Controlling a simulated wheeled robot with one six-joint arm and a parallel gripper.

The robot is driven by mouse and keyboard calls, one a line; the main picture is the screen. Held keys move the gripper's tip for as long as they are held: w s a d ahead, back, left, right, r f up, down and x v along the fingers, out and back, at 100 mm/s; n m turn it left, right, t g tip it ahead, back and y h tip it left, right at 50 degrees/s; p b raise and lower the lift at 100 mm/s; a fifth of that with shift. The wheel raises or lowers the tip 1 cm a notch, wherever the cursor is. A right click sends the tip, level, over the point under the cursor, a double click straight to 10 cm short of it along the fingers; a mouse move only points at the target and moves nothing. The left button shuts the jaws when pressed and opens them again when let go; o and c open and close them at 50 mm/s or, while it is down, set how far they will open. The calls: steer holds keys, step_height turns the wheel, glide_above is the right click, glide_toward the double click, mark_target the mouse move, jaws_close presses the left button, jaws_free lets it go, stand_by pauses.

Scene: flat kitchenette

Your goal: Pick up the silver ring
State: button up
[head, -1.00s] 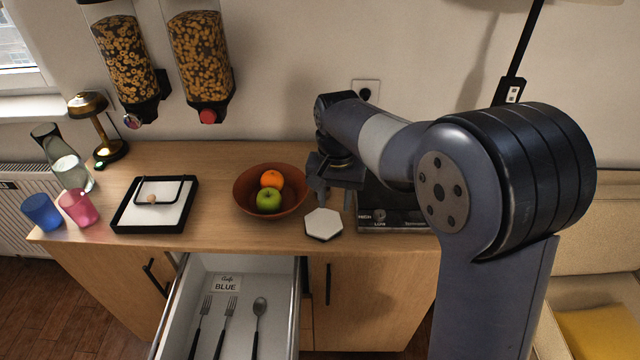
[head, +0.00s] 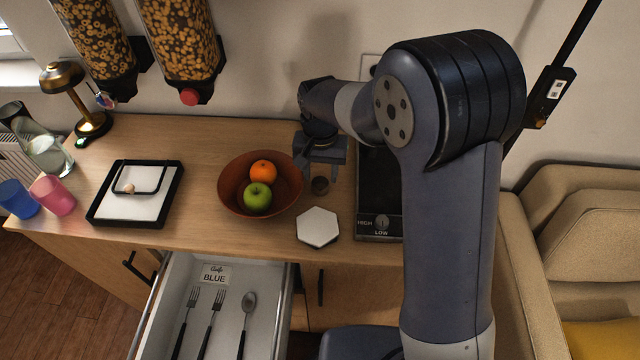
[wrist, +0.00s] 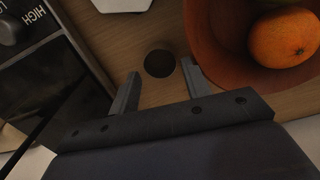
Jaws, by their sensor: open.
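My gripper (head: 318,172) is open and points down over the counter, between the bowl and the black hob. In the wrist view its two fingers (wrist: 160,73) stand apart with nothing held. A small dark round thing (wrist: 159,63) lies on the wood just beyond and between the fingertips. It also shows in the head view (head: 320,185) by the fingers. I cannot tell whether it is the silver ring; its colour looks dark brown, not silver. No clearly silver ring shows elsewhere.
The brown bowl (head: 229,194) with an orange (head: 263,171) and a green apple (head: 257,197) stands close left. A white hexagonal tile (head: 317,228) lies in front, the hob (head: 378,195) to the right. The cutlery drawer (head: 205,275) is open. A black-rimmed tray (head: 105,207) lies farther left.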

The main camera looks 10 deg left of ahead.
steer(key=shift+f, duration=1.4)
steer(key=shift+c, duration=0.4)
steer(key=c, duration=0.7)
steer(key=shift+o, duration=0.2)
